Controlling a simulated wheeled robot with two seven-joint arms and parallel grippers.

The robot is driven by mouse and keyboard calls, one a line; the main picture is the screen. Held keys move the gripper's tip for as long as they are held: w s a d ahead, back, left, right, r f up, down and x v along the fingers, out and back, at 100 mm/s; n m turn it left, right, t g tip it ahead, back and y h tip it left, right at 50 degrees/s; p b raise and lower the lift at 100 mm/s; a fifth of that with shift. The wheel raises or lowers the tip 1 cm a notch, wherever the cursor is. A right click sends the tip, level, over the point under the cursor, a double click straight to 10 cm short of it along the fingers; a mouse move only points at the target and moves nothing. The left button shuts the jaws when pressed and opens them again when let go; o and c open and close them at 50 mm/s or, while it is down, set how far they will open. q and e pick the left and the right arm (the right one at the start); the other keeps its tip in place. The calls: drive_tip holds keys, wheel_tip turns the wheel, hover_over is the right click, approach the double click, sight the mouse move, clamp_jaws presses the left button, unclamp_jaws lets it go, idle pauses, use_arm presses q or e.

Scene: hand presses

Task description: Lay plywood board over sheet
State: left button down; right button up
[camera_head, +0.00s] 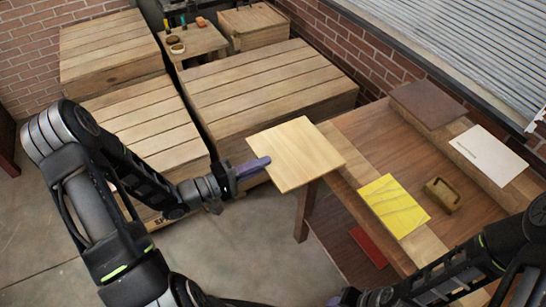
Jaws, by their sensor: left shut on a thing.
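The plywood board (297,153) is a pale square panel. My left gripper (258,167) is shut on its left edge. The board is over the table's left end, partly past the table edge; I cannot tell whether it touches the table. A yellow sheet (394,205) with faint lines lies on the table to the right of the board, apart from it and uncovered. A white sheet (488,154) with small print lies farther back on the right. My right gripper (338,300) is at the bottom edge, mostly cut off, its jaws unclear.
A wooden block with a handle (442,195) stands on the table (385,140) right of the yellow sheet. A dark brown board (428,103) lies at the back. A red item (369,246) is on the lower shelf. Large wooden crates (262,88) stand behind on the left.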

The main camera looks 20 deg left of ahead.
use_arm(q)
drive_tip(key=v, duration=0.5)
drive_tip(key=shift+s+a+p, duration=0.1)
drive_tip(key=shift+p, duration=0.25)
